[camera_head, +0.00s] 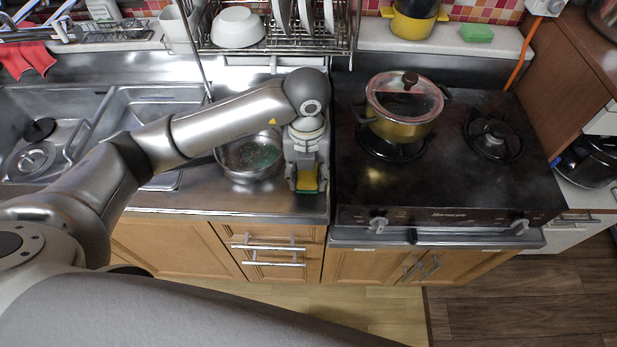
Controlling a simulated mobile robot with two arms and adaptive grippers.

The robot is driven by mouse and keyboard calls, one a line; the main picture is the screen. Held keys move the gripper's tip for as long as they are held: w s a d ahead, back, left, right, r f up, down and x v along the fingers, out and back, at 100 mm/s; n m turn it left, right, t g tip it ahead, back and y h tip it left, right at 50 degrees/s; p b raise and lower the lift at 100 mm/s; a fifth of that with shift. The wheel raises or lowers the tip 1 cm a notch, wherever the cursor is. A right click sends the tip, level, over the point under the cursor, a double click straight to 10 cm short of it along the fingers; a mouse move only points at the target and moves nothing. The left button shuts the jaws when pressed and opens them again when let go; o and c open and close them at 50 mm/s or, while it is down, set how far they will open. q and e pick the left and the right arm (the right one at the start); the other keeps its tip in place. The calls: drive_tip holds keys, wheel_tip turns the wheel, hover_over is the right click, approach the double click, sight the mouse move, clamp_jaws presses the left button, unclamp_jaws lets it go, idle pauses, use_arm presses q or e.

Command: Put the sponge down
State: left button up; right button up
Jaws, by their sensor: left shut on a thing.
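A yellow and green sponge (307,179) is between the fingers of my left gripper (307,184). The gripper points down over the front part of the steel counter (260,198), near the stove side, and is shut on the sponge. The fingers hide parts of the sponge's sides. The sponge is at or just above the counter; I cannot tell if it touches. My right gripper is not in view.
A steel bowl (250,158) stands just left of the gripper. A stove (448,180) with a lidded pot (404,112) is at the right, and a sink (75,135) at the left. A dish rack (280,42) stands behind. A green block (476,32) lies on the back ledge.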

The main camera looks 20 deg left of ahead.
sight(309, 182)
use_arm(q)
drive_tip(key=shift+w+f, duration=0.25)
drive_tip(key=shift+f, duration=0.05)
wheel_tip(309, 182, down, 2)
drive_tip(key=shift+f+p, duration=0.15)
drive_tip(key=shift+p, duration=0.65)
drive_tip(key=shift+f, duration=0.4)
drive_tip(key=shift+f, duration=0.15)
drive_tip(key=o, duration=1)
